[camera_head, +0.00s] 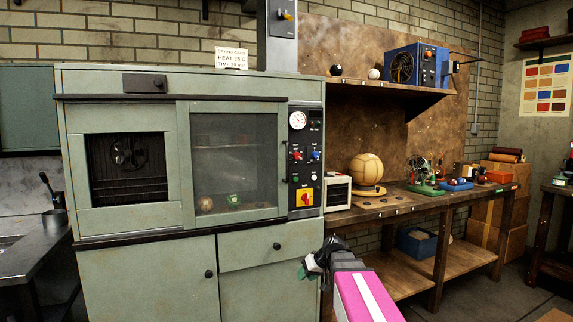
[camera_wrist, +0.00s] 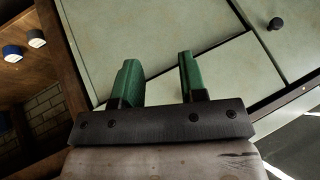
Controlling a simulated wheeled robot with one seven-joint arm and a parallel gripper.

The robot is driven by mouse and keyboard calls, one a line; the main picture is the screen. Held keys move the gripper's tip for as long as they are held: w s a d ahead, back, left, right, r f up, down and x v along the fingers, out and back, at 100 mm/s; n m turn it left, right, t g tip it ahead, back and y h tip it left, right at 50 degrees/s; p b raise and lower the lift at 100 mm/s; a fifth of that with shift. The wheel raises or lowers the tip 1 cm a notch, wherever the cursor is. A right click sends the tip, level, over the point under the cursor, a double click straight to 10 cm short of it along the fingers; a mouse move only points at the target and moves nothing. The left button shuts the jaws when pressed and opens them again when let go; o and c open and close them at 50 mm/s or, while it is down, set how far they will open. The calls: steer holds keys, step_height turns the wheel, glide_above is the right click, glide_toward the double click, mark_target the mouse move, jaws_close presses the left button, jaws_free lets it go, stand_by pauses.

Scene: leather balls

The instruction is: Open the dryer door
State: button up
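The dryer (camera_head: 170,88) is a pale green cabinet on the left in the head view. Its glazed door (camera_head: 235,160) covers the right part of the front, next to the control panel. Through the glass I see a brown ball (camera_head: 206,204) and a green ball (camera_head: 233,200). A slim dark upright handle (camera_head: 285,164) seems to be at the door's right edge. The left window shows a fan (camera_head: 129,153) and racks. My gripper (camera_head: 312,268) is below and right of the door, apart from it. In the wrist view its green fingers (camera_wrist: 159,78) are apart and empty.
The control panel (camera_head: 305,160) has a gauge and several knobs. Lower cupboards have dark knobs; one knob (camera_wrist: 276,23) shows in the wrist view. A wooden bench (camera_head: 400,203) on the right carries a large leather ball (camera_head: 367,168). A metal counter (camera_head: 45,245) stands left.

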steer(key=w+r+n+t+y, duration=0.2)
steer(key=w+r, duration=0.2)
steer(key=r, duration=0.7)
steer(key=w+r+n+t+y, duration=0.2)
steer(key=w+r, duration=0.2)
steer(key=r, duration=0.6)
step_height(320, 180, up, 19)
steer(key=n+t+y, duration=0.2)
steer(key=n+y, duration=0.1)
steer(key=y, duration=0.1)
glide_above(287, 179)
steer(key=shift+w+d+f, duration=0.1)
steer(key=shift+w+f, duration=0.05)
steer(key=shift+w, duration=0.2)
jaws_close()
